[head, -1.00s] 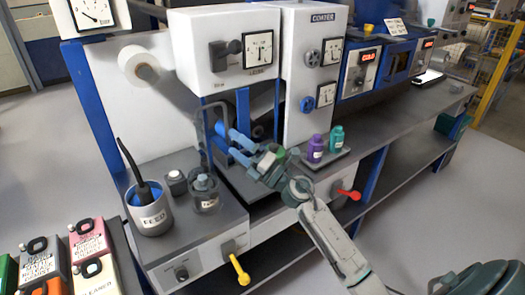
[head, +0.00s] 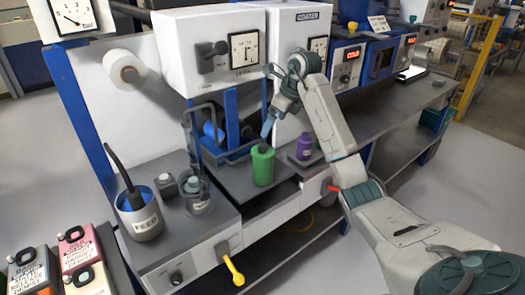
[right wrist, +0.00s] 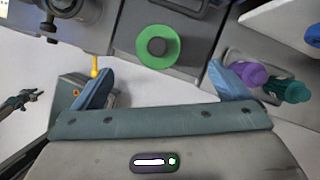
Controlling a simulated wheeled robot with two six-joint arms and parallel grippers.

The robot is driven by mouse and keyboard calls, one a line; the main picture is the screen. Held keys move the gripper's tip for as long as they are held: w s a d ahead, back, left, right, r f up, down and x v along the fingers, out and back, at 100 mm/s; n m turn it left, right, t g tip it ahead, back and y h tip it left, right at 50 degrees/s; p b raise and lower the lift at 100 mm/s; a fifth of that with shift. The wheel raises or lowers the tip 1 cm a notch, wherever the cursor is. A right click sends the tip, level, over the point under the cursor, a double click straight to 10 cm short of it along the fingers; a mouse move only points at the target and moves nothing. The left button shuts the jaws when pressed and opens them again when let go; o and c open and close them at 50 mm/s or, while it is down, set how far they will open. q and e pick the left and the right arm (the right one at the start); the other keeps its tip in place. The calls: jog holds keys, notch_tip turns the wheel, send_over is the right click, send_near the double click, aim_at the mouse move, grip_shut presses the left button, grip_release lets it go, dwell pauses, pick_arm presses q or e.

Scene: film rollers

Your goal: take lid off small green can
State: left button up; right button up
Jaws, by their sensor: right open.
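The small green can (head: 263,168) stands upright on the grey bench in the head view, with a dark lid (head: 263,148) on top. In the right wrist view the can (right wrist: 140,46) shows from above as a green ring around the dark round lid (right wrist: 157,46). My right gripper (head: 268,128) points down just above the can, its fingers blue. In the right wrist view the open fingers (right wrist: 160,70) are spread wide on either side, empty, with the can ahead between them. Contact with the lid does not show.
A purple bottle (head: 304,148) stands right of the can; a teal bottle (right wrist: 288,91) is beside it in the right wrist view. A metal frame (head: 215,155) is left of the can. The FEED pot (head: 142,222) and a glass jar (head: 197,197) stand further left.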

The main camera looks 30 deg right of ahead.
aim_at(263, 144)
jog(key=b+x, duration=0.3)
jog(key=x, duration=0.2)
jog(key=shift+s, duration=0.1)
jog(key=shift+w+f, duration=0.2)
jog(key=shift+f, duration=0.15)
jog(key=shift+w+a+f, duration=0.1)
jog(key=shift+a+f, duration=0.1)
jog(key=shift+f, duration=0.1)
jog(key=p+x, duration=0.1)
jog(key=x, duration=0.2)
jog(key=shift+a+f+p, duration=0.1)
jog(key=shift+f+p, duration=0.1)
jog(key=shift+p, duration=0.2)
jog(key=shift+w+f, duration=0.15)
jog(key=shift+f, duration=0.3)
jog(key=c, duration=1)
pick_arm(q)
jog(key=shift+w+f, duration=0.3)
jog(key=shift+f, duration=0.35)
pick_arm(e)
jog(key=shift+c, duration=0.2)
